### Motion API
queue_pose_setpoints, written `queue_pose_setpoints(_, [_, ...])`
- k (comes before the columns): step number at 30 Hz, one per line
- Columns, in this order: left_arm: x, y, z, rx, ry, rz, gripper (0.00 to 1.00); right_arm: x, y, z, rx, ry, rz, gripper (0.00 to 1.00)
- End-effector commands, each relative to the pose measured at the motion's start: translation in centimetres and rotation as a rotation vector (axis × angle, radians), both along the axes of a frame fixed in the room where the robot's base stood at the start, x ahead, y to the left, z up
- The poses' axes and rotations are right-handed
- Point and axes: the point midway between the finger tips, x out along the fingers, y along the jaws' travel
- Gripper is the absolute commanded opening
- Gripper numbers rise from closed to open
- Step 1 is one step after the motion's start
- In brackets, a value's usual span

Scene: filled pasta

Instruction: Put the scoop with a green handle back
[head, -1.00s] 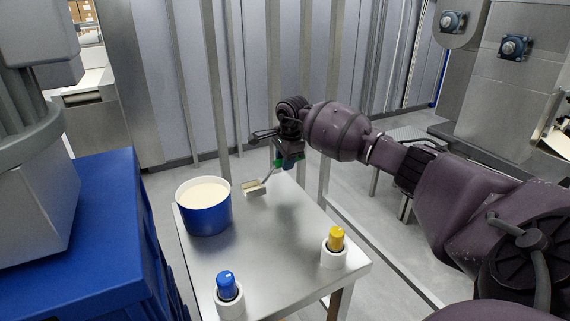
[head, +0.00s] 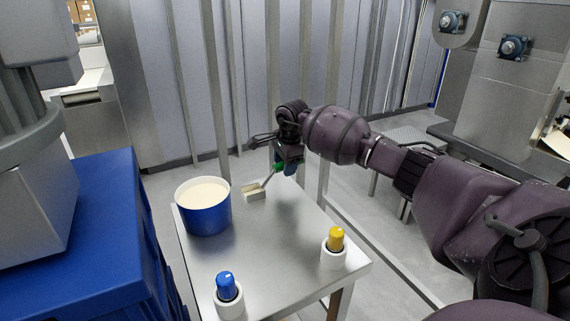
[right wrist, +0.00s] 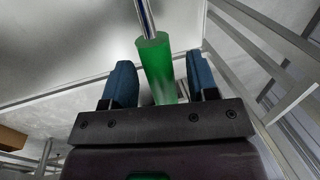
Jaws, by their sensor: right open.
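The scoop (head: 252,193) has a pale metal head on the far part of the steel table (head: 275,245), right of the blue tub. Its thin shank rises toward my right gripper (head: 286,168), and a bit of green handle shows beside the fingers. In the right wrist view the green handle (right wrist: 157,68) stands between the two blue fingers of my right gripper (right wrist: 160,82). There is a visible gap on both sides, so the gripper is open around the handle. The handle's lower end is partly hidden by the gripper body. My left gripper is out of view.
A blue tub (head: 206,220) of cream-coloured filling stands on the table's left side. A blue-topped item (head: 226,287) and a yellow-topped item (head: 335,240) stand in white holders along the near side. A blue crate (head: 110,235) is at left. The table's middle is clear.

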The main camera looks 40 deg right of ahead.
Motion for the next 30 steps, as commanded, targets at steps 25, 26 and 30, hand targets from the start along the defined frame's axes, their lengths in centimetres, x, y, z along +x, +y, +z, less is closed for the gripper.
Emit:
queue_pose_setpoints(25, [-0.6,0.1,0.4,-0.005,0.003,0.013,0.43,-2.4,0.2,11.6,0.0,-0.001,0.001,0.53])
queue_pose_setpoints(26, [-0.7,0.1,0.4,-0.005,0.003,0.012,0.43,-2.4,0.2,11.6,0.0,-0.001,0.001,0.53])
queue_pose_setpoints(30, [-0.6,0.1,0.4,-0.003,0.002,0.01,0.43,-2.4,0.2,11.7,0.0,-0.001,0.0,0.53])
